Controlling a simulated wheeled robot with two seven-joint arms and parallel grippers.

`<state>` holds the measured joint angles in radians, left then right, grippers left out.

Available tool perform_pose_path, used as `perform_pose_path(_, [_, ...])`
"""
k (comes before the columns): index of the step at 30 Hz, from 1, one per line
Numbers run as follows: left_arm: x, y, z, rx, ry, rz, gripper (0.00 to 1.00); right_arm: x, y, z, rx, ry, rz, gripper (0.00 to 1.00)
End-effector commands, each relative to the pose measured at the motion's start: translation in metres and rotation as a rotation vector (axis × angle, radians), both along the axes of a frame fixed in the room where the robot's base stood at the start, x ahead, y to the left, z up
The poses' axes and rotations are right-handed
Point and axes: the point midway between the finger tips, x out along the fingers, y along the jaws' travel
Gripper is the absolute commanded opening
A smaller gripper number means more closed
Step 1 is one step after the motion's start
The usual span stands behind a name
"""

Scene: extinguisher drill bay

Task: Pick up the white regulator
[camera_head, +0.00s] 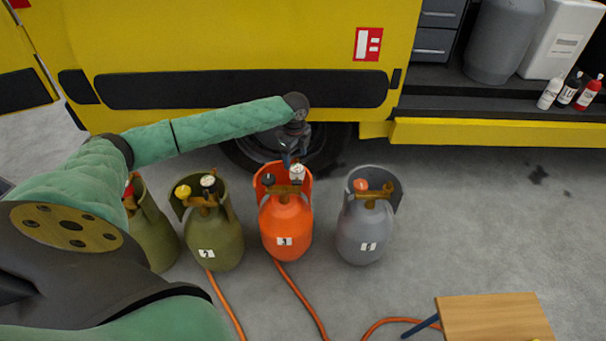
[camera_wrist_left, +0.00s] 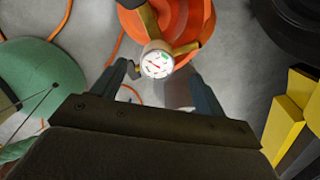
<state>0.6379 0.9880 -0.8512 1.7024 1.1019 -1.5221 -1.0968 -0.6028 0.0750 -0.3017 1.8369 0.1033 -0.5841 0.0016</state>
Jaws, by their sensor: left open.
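The white regulator (camera_head: 297,173) sits on top of the orange gas cylinder (camera_head: 285,222), at the right of its valve. In the left wrist view its round white dial (camera_wrist_left: 157,64) with a red needle faces the camera. My left gripper (camera_head: 289,160) is open and points down just above and behind the cylinder's top. In the wrist view its two dark fingers (camera_wrist_left: 160,75) stand on either side of the dial with gaps; I cannot tell how far above it they are. My right gripper is not in view.
Two olive cylinders (camera_head: 214,238) stand left of the orange one, a grey cylinder (camera_head: 364,233) right. Orange hoses (camera_head: 300,298) cross the floor. A yellow truck (camera_head: 235,40) stands close behind. A wooden tabletop (camera_head: 495,318) is at front right. The floor right of the grey cylinder is clear.

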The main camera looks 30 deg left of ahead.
Motion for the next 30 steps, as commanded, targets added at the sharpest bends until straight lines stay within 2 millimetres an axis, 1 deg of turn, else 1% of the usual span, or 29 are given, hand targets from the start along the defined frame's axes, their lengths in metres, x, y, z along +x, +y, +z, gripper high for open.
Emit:
perform_pose_path(3, [0.001, -0.001, 0.0, -0.003, -0.004, -0.105, 0.73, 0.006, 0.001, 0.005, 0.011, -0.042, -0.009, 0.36])
perform_pose_path(8, [0.0, -0.001, -0.004, -0.002, -0.003, -0.162, 0.73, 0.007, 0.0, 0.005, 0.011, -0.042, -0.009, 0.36])
perform_pose_path(15, [0.0, -0.001, -0.025, -0.002, -0.003, -0.164, 0.73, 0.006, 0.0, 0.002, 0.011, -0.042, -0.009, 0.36])
perform_pose_path(20, [-0.001, -0.002, -0.035, -0.001, -0.003, -0.163, 0.73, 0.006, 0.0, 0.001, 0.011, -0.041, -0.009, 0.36])
perform_pose_path(27, [-0.003, -0.006, -0.066, -0.002, -0.003, -0.162, 0.73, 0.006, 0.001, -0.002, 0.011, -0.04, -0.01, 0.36])
perform_pose_path(30, [-0.003, -0.006, -0.076, -0.001, -0.004, -0.162, 0.73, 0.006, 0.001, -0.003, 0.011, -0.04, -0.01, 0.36])
